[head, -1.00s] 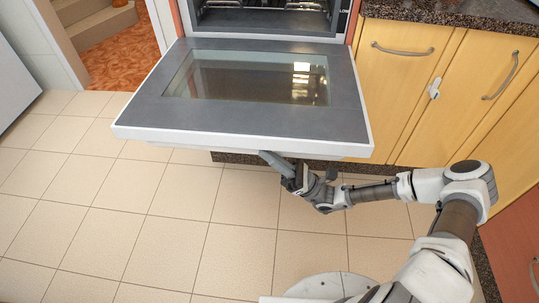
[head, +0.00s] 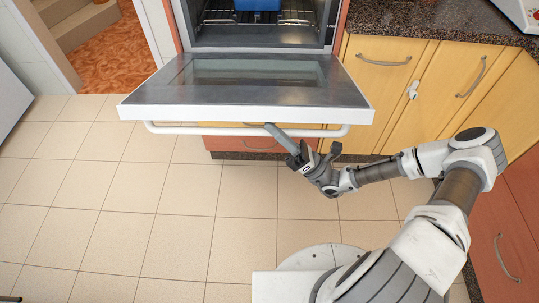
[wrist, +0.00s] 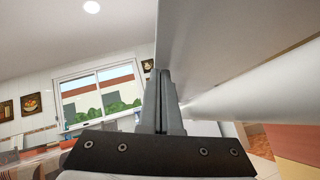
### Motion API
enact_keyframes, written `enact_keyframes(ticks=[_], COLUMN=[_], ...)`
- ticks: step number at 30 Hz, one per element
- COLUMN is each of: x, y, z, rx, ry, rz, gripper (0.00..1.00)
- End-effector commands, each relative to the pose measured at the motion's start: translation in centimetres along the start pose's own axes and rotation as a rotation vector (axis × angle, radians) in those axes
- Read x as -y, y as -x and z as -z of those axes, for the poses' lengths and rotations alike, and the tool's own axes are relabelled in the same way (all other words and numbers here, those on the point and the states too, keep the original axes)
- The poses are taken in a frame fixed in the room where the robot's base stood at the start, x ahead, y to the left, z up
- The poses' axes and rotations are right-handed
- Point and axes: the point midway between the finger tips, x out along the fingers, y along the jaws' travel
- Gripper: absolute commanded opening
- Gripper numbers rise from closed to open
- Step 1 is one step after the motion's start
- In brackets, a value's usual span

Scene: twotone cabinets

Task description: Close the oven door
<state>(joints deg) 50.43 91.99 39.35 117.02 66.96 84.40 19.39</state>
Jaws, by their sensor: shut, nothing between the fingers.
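The oven door (head: 160,95) is hinged at its bottom edge and stands partly open, tilted up from flat, with its dark inner face upward. Its white handle bar (head: 190,130) shows below the front edge. The oven (head: 265,36) behind it is open, with racks and a blue thing inside. My gripper (head: 270,128) is shut and empty under the door's front edge, beside the handle bar. In the wrist view the shut fingers (wrist: 165,100) are close against the door's outer face (wrist: 230,40), with the handle bar (wrist: 260,90) to their right. Contact is hard to tell.
Yellow cabinets (head: 385,75) with metal handles and a dark speckled counter (head: 430,22) stand to the right. An orange drawer (head: 250,143) lies under the oven. The tiled floor (head: 120,215) is clear at left and in front.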

Motion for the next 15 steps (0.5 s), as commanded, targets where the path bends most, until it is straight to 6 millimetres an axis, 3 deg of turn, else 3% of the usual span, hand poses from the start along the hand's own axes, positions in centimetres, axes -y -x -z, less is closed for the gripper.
enact_keyframes(ticks=[1, 15], x=[-0.5, -0.1], y=[-1.5, -7.7], z=[-1.6, -8.2], rx=[0.005, 0.005], ry=[-0.013, -0.155], rz=[0.011, 0.153], gripper=[0.0, 0.0])
